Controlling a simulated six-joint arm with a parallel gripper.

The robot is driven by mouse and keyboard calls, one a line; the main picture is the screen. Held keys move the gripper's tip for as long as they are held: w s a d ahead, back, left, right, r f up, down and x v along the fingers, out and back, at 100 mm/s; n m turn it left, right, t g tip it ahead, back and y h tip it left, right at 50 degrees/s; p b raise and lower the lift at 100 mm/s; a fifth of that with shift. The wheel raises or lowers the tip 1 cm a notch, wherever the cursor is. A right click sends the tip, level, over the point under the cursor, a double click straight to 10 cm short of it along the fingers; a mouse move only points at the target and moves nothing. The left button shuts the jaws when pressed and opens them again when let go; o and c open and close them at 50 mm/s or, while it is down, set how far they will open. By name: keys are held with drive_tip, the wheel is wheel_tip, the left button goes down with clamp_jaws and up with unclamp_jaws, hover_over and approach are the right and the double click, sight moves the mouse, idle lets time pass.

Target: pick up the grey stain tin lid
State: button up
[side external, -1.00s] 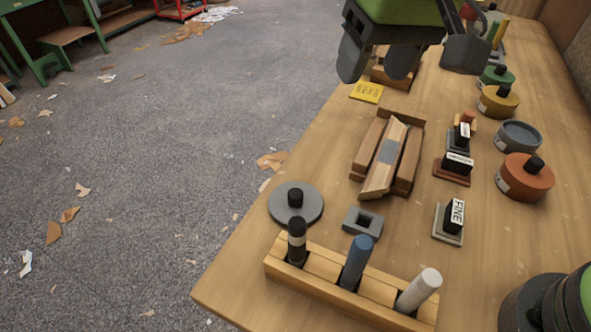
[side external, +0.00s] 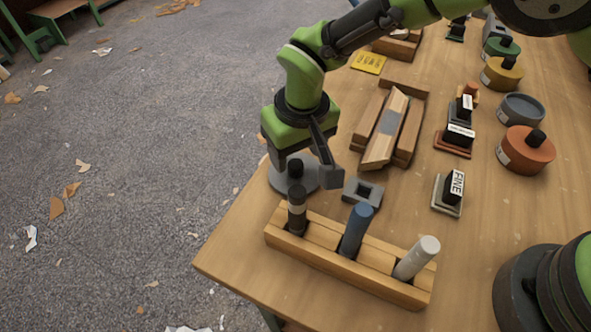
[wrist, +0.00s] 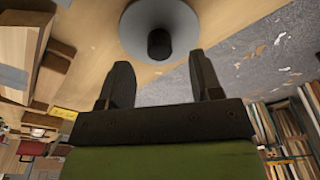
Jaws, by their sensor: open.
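The grey stain tin lid (side external: 280,178) is a flat grey disc with a black knob (side external: 296,168), lying on the table near its left edge in the side view. In the wrist view the lid (wrist: 185,22) shows at the top, its black knob (wrist: 159,44) towards me. My gripper (side external: 308,175) is over the lid in the side view, pointing down and covering part of it. In the wrist view my gripper (wrist: 162,80) is open, its two fingers apart, with the knob in line with the gap between them. I cannot tell whether a finger touches the knob.
A wooden rack (side external: 330,255) with several upright markers stands just in front of the lid. A grey square block (side external: 363,192) lies close to its right. A wooden mitre fence (side external: 390,130) is behind. An open grey tin (side external: 521,109) stands at the right among coloured tins.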

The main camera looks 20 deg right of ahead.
sight(296, 164)
wheel_tip(296, 164, down, 3)
drive_tip(key=shift+w+f, duration=0.15)
drive_tip(key=shift+f, duration=0.05)
drive_tip(key=shift+c, duration=0.4)
drive_tip(key=c, duration=0.9)
drive_tip(key=shift+r, duration=0.15)
